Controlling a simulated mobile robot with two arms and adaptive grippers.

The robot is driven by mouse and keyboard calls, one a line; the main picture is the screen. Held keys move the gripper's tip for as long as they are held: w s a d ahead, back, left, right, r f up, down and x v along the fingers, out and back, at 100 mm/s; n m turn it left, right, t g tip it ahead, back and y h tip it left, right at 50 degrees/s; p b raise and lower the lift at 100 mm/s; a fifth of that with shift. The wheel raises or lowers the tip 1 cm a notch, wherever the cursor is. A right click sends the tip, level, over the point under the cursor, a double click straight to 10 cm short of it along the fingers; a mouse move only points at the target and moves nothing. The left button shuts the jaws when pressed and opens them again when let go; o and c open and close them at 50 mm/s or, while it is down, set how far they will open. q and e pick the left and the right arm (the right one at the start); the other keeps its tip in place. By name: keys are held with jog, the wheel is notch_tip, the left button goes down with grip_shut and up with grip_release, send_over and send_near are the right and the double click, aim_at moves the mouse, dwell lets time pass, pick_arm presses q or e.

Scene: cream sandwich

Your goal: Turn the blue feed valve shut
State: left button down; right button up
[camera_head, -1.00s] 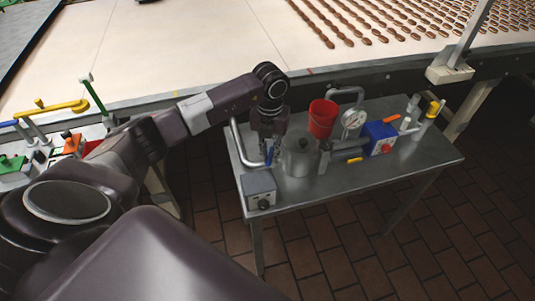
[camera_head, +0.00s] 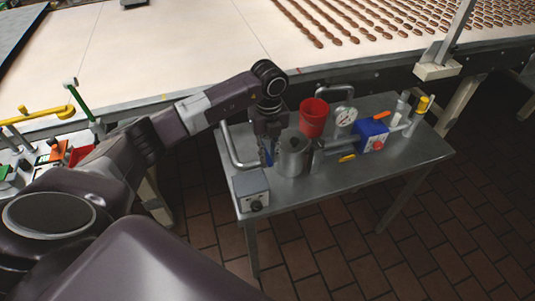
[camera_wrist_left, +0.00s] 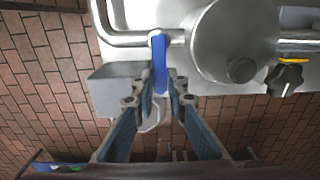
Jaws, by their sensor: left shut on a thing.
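The blue feed valve handle (camera_wrist_left: 159,62) sits on a bent steel pipe (camera_wrist_left: 125,38) beside a steel pot (camera_wrist_left: 232,40) in the left wrist view. The handle lies roughly at right angles to the pipe there. My left gripper (camera_wrist_left: 157,88) has its fingers on both sides of the handle's near end and is shut on it. In the head view my left gripper (camera_head: 268,148) reaches down over the steel table (camera_head: 330,190), left of the pot (camera_head: 291,160). Only a small part of the blue handle (camera_head: 267,158) shows there. My right gripper is out of view.
A grey box with a black knob (camera_head: 251,190) stands at the table's front left corner. A red bucket (camera_head: 313,117), a gauge (camera_head: 345,117) and a blue box with a red knob (camera_head: 372,136) stand right of the pot. The conveyor (camera_head: 180,60) runs behind.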

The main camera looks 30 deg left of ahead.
aim_at(268, 159)
pick_arm(q)
jog(key=shift+r, duration=0.1)
jog(key=c, duration=1.9)
grip_release()
jog(key=shift+c, duration=0.2)
notch_tip(268, 159, up, 12)
